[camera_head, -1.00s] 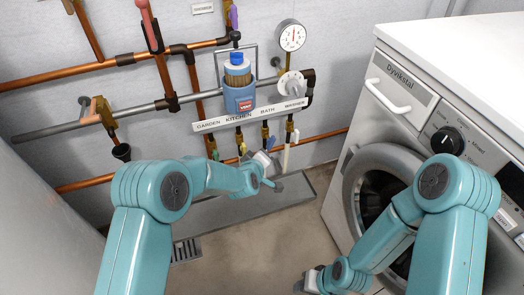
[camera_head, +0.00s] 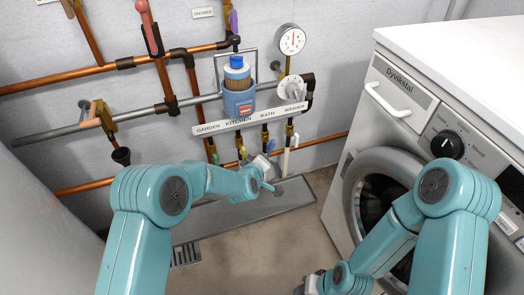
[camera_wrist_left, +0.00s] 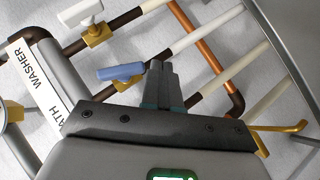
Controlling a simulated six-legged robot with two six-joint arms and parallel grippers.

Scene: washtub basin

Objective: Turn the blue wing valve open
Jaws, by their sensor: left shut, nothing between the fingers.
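The blue wing valve (camera_wrist_left: 121,72) shows in the left wrist view as a blue handle on a brass body on a pipe, beside the BATH label. In the head view the blue handle (camera_head: 271,146) is small, under the right part of the label strip. My left gripper (camera_wrist_left: 161,72) is shut and empty, its fingertips just right of the handle's end in the wrist view. I cannot tell whether they touch it. In the head view my left gripper (camera_head: 268,172) is below the handle.
A label strip (camera_head: 250,118) runs above several small valves. A white-handled valve (camera_wrist_left: 88,12) neighbours the blue one. A blue filter housing (camera_head: 238,100) and a pressure gauge (camera_head: 291,40) are above. A washing machine (camera_head: 400,110) stands right. A floor drain channel (camera_head: 225,217) lies below.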

